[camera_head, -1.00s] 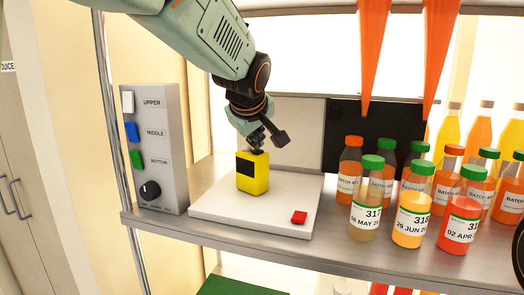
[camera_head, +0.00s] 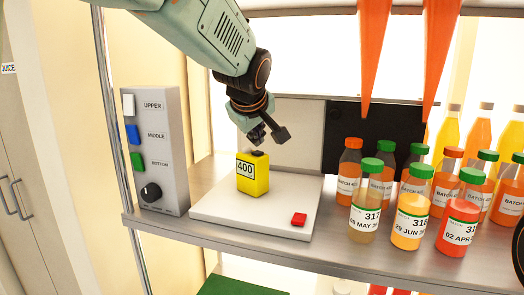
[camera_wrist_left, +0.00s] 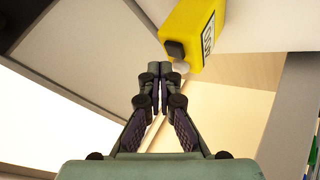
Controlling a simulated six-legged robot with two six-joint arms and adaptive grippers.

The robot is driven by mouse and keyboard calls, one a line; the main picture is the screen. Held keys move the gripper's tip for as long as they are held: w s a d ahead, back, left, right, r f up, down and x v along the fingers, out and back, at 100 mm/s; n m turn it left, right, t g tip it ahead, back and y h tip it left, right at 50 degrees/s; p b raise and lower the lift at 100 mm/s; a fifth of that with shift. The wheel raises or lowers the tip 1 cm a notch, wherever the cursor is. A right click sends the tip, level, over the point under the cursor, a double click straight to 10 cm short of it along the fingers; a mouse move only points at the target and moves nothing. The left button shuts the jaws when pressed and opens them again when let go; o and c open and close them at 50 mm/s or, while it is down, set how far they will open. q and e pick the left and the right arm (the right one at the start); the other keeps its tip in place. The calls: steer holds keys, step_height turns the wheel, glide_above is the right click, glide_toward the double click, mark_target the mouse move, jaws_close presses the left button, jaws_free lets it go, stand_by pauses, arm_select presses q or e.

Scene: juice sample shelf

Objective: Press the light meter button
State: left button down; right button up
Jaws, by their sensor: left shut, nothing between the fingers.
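The yellow light meter (camera_head: 252,182) stands upright on a white board on the shelf. Its display reads 400, and a dark button (camera_head: 258,153) is on its top. My left gripper (camera_head: 257,138) is shut and empty, just above the meter; a small gap seems to separate them. In the left wrist view the meter (camera_wrist_left: 192,32) is at the top, with its dark button and a pale dome beside it, beyond the closed fingertips (camera_wrist_left: 160,74). My right gripper is not in view.
A grey switch box (camera_head: 158,150) with white, blue and green buttons and a knob stands left of the white board (camera_head: 225,220). A red button (camera_head: 299,219) is on the board's front right. Several juice bottles (camera_head: 411,215) stand to the right. Orange cones (camera_head: 373,60) hang above.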

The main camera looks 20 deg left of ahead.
mark_target(256, 153)
arm_select(q)
step_height(256, 153, up, 6)
steer(key=p, duration=0.5)
steer(key=shift+f, duration=0.1)
stand_by(1.4)
